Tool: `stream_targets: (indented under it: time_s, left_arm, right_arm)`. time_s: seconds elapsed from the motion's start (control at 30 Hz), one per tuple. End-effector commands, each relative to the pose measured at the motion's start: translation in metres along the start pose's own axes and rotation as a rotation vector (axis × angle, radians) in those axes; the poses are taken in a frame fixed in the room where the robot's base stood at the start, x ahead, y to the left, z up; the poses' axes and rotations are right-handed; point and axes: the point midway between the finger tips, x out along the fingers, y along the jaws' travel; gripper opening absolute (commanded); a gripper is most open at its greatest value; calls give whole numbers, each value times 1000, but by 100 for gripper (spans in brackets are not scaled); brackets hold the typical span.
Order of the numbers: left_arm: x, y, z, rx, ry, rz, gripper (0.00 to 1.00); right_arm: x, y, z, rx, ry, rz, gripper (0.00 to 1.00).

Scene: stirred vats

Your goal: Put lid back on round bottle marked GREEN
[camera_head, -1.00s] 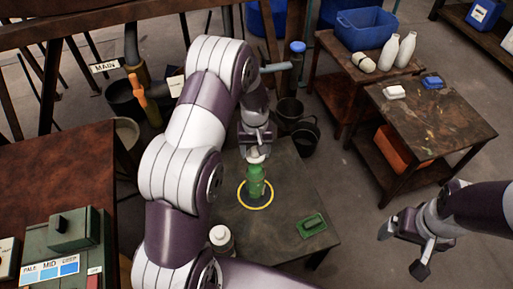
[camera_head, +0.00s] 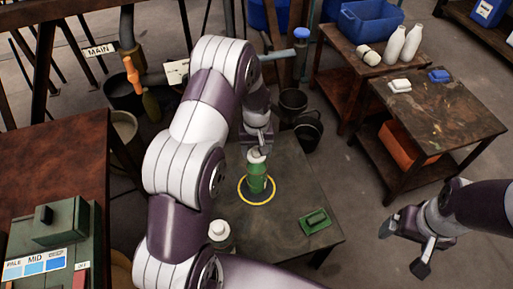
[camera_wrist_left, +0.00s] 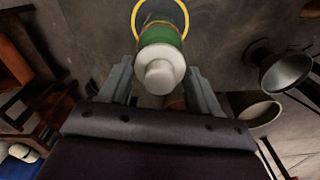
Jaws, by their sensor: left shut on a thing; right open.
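The round green bottle (camera_head: 256,183) stands upright inside a yellow ring on the low dark table. It also shows in the left wrist view (camera_wrist_left: 160,36). A white lid with a round knob (camera_wrist_left: 160,70) is at the bottle's mouth, lined up with its neck. I cannot tell whether it is fully seated. My left gripper (camera_head: 258,147) is above the bottle, shut on the lid, with a finger on each side of it. No marking on the bottle is readable. My right gripper (camera_head: 402,247) is open and empty, off the table to the right.
A white-capped bottle (camera_head: 219,232) and a green flat item (camera_head: 315,221) are near the front of the low table (camera_head: 290,190). Dark buckets (camera_head: 307,130) stand behind it. A side table (camera_head: 440,110) stands at the right. A green box (camera_head: 62,222) is on the left bench.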

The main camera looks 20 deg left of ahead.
Motion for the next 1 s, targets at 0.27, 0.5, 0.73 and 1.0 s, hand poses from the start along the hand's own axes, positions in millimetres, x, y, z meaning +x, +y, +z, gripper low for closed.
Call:
stream_targets:
  time_s: [0.27,0.5,0.73,1.0]
  left_arm:
    - [0,0,0,0,0,0,34]
    - [-1,0,0,0,-1,0,34]
    - [0,0,0,0,0,0,34]
    - [0,0,0,0,0,0,34]
  right_arm:
    - [0,0,0,0,0,0,90]
    - [-3,0,0,0,0,0,90]
    - [-5,0,-1,0,0,0,90]
    - [-5,0,-1,0,0,0,90]
